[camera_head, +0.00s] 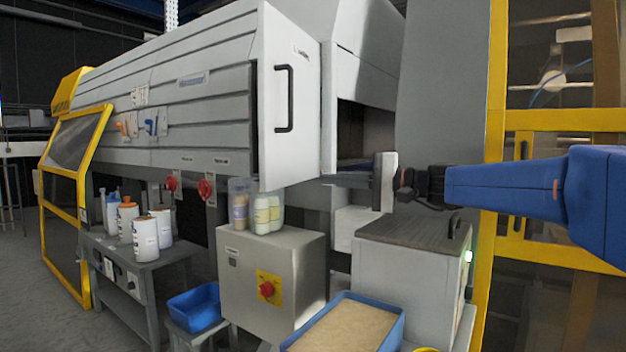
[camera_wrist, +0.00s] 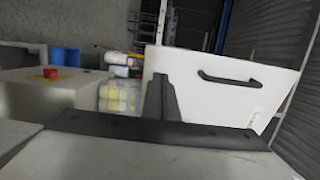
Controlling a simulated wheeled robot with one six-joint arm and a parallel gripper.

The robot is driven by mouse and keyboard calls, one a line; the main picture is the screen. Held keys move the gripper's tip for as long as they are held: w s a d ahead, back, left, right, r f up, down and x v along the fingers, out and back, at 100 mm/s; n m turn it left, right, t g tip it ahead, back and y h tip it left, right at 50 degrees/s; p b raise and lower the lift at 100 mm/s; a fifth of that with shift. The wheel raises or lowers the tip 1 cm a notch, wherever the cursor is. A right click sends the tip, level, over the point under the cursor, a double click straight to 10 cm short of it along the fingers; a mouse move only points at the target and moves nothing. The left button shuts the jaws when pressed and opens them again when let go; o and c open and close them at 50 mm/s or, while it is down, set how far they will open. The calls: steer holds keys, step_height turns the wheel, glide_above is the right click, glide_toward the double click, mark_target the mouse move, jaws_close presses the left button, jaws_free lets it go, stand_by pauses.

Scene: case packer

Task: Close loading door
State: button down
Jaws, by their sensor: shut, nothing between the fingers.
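The loading door is a white panel (camera_head: 303,130) with a black bar handle (camera_head: 284,98). It stands open, swung out from the long grey machine, with a dark opening to its right. My gripper (camera_head: 330,180) reaches in from the right, just right of the door's lower edge and below handle height. Its dark fingers (camera_wrist: 160,92) are shut and empty. In the wrist view the door (camera_wrist: 200,110) stands beyond the fingers, with the handle (camera_wrist: 240,82) to their right. The handle is free of my gripper. I cannot tell whether the fingertips touch the door.
A grey control box (camera_head: 270,292) with a red button and bottles on top stands below the door. A grey cabinet (camera_head: 395,285) stands under my gripper. A blue tray of grain (camera_head: 395,335) is in front. A yellow-framed guard (camera_head: 492,130) rises at right.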

mark_target(272, 176)
steer(key=x, duration=1.3)
steer(key=shift+a, duration=0.2)
